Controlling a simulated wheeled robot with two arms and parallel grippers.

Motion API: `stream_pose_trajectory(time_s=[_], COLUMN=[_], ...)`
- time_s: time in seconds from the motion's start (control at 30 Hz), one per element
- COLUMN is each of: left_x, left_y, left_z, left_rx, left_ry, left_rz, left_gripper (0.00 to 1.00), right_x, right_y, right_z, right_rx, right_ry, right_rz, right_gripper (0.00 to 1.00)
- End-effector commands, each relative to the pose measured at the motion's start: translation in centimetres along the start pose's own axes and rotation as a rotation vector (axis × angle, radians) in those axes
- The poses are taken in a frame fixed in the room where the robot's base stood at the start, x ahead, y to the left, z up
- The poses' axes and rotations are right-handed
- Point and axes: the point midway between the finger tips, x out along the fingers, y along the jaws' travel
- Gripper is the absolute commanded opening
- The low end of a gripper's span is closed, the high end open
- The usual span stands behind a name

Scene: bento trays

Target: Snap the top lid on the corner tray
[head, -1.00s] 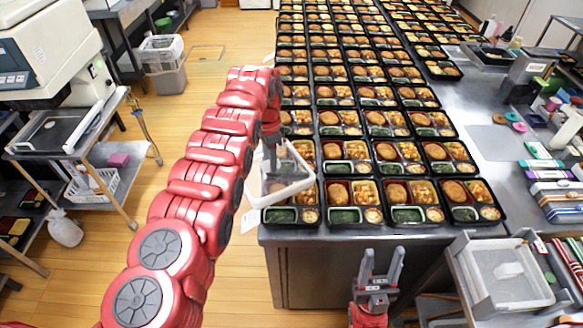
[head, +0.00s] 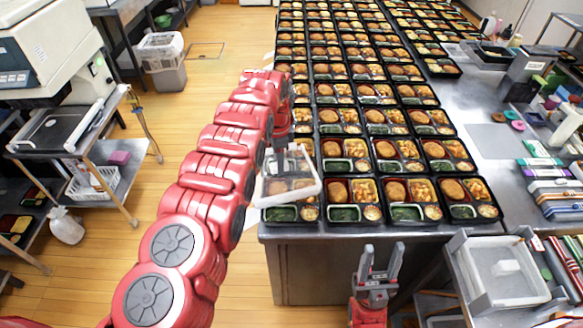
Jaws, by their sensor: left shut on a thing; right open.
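The clear lid with a whitish rim (head: 311,190) is held by my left gripper (head: 281,168) over the corner tray. The lid looks slightly tilted. The corner tray (head: 292,223) is a black bento at the table's front left corner. Its front compartments show below the lid, and the rest is seen through the lid or hidden by my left arm. I cannot tell whether the lid touches the tray. My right gripper (head: 382,263) is open and empty, in front of the table's front edge.
Rows of filled black bento trays (head: 346,204) stand close beside and behind the corner tray. A white bin (head: 463,271) with a clear piece in it stands at the front right. The steel table (head: 490,160) is partly bare at right, with bottles and packs beyond.

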Motion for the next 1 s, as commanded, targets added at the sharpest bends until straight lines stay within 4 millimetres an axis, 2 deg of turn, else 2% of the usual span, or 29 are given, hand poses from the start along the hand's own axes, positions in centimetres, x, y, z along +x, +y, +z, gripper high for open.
stream_pose_trajectory(time_s=[1.0], left_x=[1.8], left_y=[2.2], left_z=[-3.1], left_rx=[0.300], left_ry=[-0.004], left_rz=[-0.001], left_gripper=[0.00], right_x=[1.5], right_y=[0.1], right_z=[-0.3], right_rx=[0.000], right_ry=[0.000], right_rz=[0.000], right_gripper=[0.50])
